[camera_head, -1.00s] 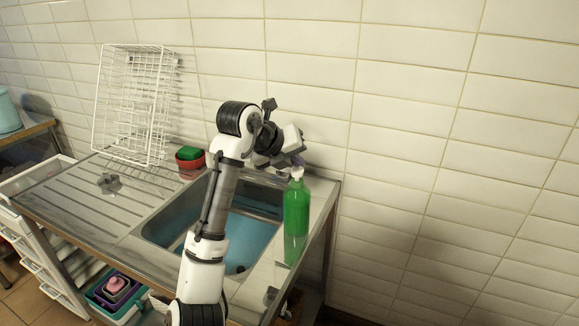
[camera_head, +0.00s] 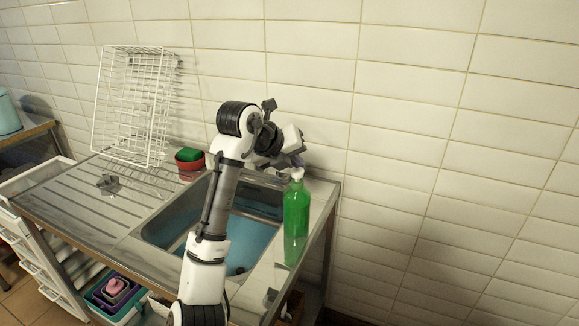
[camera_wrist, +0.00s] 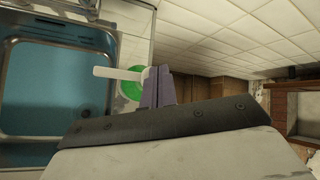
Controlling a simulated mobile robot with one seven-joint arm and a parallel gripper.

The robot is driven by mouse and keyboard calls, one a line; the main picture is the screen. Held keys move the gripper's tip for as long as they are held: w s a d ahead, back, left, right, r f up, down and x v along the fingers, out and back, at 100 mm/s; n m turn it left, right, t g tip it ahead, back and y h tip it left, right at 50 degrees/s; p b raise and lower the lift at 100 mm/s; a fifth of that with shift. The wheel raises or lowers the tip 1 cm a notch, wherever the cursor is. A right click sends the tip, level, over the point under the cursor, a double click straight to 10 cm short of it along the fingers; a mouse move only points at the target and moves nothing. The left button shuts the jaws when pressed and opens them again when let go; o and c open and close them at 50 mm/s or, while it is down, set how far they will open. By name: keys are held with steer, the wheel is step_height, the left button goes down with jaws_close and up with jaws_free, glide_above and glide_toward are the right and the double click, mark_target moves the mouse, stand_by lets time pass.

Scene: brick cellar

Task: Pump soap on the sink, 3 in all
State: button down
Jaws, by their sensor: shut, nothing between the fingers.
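A green soap bottle (camera_head: 296,208) with a white pump top (camera_head: 297,173) stands upright on the right rim of the sink (camera_head: 252,222). My gripper (camera_head: 299,161) is just above the pump top, pointing down. In the wrist view my gripper's purple-grey fingers (camera_wrist: 159,86) are closed together, with nothing between them. They lie over the pump, whose white nozzle (camera_wrist: 118,73) sticks out to the left towards the basin. Part of the green bottle (camera_wrist: 131,89) shows beneath it. I cannot tell whether the fingertips touch the pump top.
A white wire rack (camera_head: 135,105) leans on the wall at the back left. A red pot with a green sponge (camera_head: 189,157) stands behind the basin. A grey metal piece (camera_head: 108,184) lies on the drainboard. The tiled wall (camera_head: 430,150) bounds the right and back.

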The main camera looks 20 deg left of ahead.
steer(key=shift+r+p, duration=1.9)
steer(key=shift+r, duration=1.1)
step_height(320, 180, up, 5)
steer(key=p, duration=0.3)
glide_above(294, 171)
steer(key=shift+r, duration=0.95)
